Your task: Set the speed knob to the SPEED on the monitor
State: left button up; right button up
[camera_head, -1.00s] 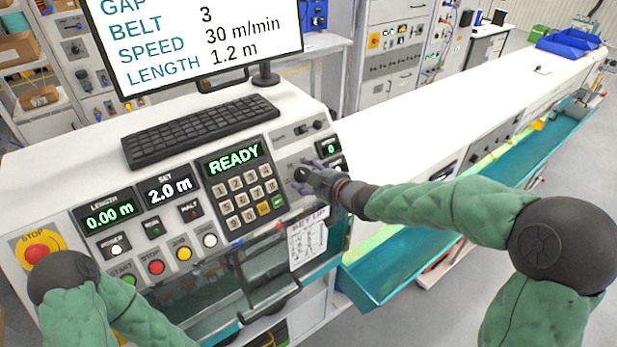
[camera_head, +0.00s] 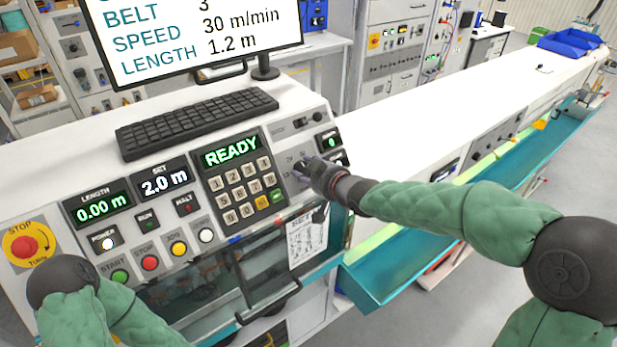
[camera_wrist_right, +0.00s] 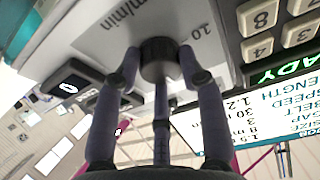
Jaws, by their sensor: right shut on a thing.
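The monitor (camera_head: 190,35) at the top of the head view reads SPEED 30 m/min and LENGTH 1.2 m. The black speed knob (camera_wrist_right: 158,58) is on the grey panel right of the keypad; the right wrist view shows "m/min" and a "10" mark beside it. My right gripper (camera_head: 305,170) is at the panel, its fingers shut around the knob; it also shows in the right wrist view (camera_wrist_right: 160,75). The knob's pointer is not visible, so I cannot read its setting. My left arm is at the lower left; its gripper is out of view.
The keypad (camera_head: 243,186) and READY display are just left of the knob. A red STOP button (camera_head: 22,247) and several coloured buttons line the panel's left. A keyboard (camera_head: 198,122) lies on the console top. A long white bench (camera_head: 450,110) extends right.

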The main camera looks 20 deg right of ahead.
jog(key=shift+s+a+f+m+b, duration=0.15)
jog(key=shift+m+b, duration=0.1)
jog(key=shift+m, duration=0.15)
jog(key=shift+w+f+m+b, duration=0.1)
jog(key=shift+m+b, duration=0.1)
jog(key=shift+m, duration=0.2)
jog(key=shift+r+m+h, duration=0.15)
jog(key=shift+m+h, duration=0.25)
jog(key=shift+m, duration=0.4)
jog(key=m+p, duration=0.3)
jog(key=p, duration=0.1)
jog(key=shift+a+r+m+h+p, duration=0.1)
jog(key=shift+r+m+h+p, duration=0.05)
jog(key=shift+m+h+p, duration=0.2)
pick_arm(q)
jog(key=shift+r+p, duration=0.85)
jog(key=shift+r, duration=1.55)
pick_arm(e)
jog(key=shift+m+h, duration=0.25)
jog(key=shift+m, duration=0.8)
jog(key=shift+g, duration=0.3)
jog(key=o, duration=1)
jog(key=shift+c, duration=0.2)
jog(key=shift+o, duration=0.8)
jog(key=shift+a, duration=0.1)
